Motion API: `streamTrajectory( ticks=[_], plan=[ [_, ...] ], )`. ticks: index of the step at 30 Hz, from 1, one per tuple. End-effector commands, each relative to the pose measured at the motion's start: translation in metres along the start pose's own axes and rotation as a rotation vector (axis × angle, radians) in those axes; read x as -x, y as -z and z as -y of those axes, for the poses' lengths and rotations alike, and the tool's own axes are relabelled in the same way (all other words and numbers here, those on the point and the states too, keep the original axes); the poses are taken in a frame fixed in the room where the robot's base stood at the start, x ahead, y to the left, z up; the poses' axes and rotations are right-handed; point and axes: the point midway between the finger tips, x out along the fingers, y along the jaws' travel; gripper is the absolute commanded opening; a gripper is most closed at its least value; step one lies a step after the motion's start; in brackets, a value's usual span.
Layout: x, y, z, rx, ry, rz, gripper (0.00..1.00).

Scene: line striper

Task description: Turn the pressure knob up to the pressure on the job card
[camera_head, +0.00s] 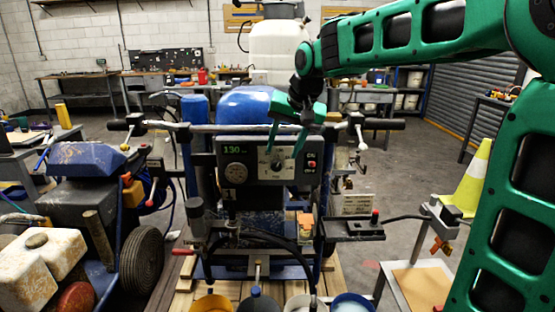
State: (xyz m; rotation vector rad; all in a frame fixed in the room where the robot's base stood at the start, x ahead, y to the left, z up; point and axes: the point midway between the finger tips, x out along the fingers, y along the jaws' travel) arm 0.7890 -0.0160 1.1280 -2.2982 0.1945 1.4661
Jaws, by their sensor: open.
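The control panel (228,146) stands at the middle of the blue line striper, facing me. Its green display (234,150) reads 130, with a smaller unit beside it that I cannot read. The pressure knob (276,162) sits on a pale dial plate right of the display. My gripper (284,152) reaches down from the upper right, its green fingers open and apart in front of the knob. I cannot tell whether they touch it. A white card (357,204), possibly the job card, hangs right of the panel; its print is too small to read.
A round gauge (236,172) is on the panel's left, and a red button (311,168) on its right. The handlebar (230,128) crosses just above the panel. Several buckets stand in front below. A yellow and white cone (470,180) is at the right.

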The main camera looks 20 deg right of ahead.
Motion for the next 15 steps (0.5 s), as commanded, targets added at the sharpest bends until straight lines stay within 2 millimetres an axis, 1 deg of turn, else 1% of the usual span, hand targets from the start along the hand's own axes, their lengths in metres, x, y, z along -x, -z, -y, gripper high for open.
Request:
streamTrajectory(
  ticks=[1,3,6,10,15],
  plan=[
    [0.010,0.001,0.000,0.000,0.002,-0.003,0.45],
    [0.020,0.001,0.000,0.000,0.001,-0.002,0.45],
    [0.031,0.001,0.000,-0.001,0.000,-0.001,0.45],
    [0.039,0.001,0.000,-0.001,0.000,0.000,0.45],
    [0.041,0.000,0.000,-0.001,-0.001,0.001,0.45]
  ],
)
